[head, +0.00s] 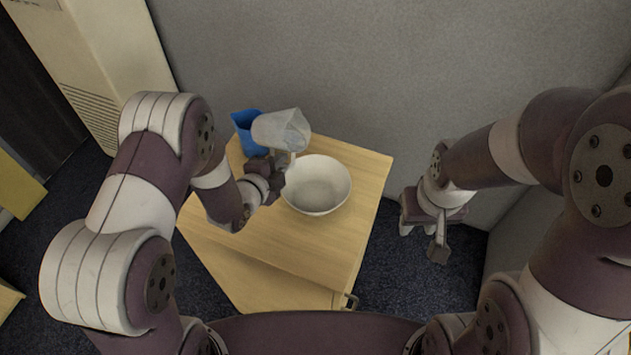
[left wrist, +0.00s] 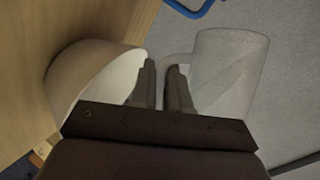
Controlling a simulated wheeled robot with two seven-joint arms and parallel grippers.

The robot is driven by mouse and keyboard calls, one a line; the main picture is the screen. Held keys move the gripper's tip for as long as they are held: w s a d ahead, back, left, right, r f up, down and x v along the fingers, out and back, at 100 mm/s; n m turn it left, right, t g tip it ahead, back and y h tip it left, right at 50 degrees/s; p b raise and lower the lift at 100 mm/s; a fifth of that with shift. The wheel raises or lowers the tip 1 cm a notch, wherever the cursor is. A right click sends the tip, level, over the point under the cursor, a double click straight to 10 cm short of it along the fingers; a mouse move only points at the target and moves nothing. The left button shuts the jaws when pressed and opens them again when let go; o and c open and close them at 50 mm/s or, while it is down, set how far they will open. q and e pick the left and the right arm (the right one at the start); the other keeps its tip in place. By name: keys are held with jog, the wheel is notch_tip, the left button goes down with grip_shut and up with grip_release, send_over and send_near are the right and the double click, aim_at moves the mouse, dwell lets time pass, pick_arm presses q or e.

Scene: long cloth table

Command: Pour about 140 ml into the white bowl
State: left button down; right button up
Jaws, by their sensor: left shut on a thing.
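The white bowl (head: 318,190) stands upright on the wooden table, and it also shows at the left of the left wrist view (left wrist: 88,72). My left gripper (head: 280,164) is shut on the handle of a translucent measuring jug (head: 280,129). The jug is tilted, its mouth to the right in the head view, beside and above the bowl's far left rim. In the left wrist view the jug (left wrist: 228,72) is to the right of the fingers (left wrist: 163,75). I cannot make out any liquid. My right gripper (head: 424,232) hangs empty right of the table, with its fingers apart.
A blue jug (head: 245,134) stands at the table's far left corner, behind the translucent jug. The wooden table top (head: 345,245) is clear in front of the bowl. A grey wall (head: 400,80) rises behind the table.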

pick_arm(q)
jog(key=shift+w+a+r+m+t+y, duration=0.1)
jog(key=shift+a+r+m+t+y, duration=0.1)
jog(key=shift+r+m+t+y, duration=0.25)
dwell(1.4)
jog(key=shift+d+f+m+t+b, duration=0.1)
jog(key=shift+f+m+t+b, duration=0.15)
jog(key=shift+b, duration=0.25)
jog(key=shift+w+f+b, duration=0.15)
jog(key=shift+w+b, duration=0.15)
jog(key=shift+b, duration=0.2)
jog(key=shift+m+t, duration=0.3)
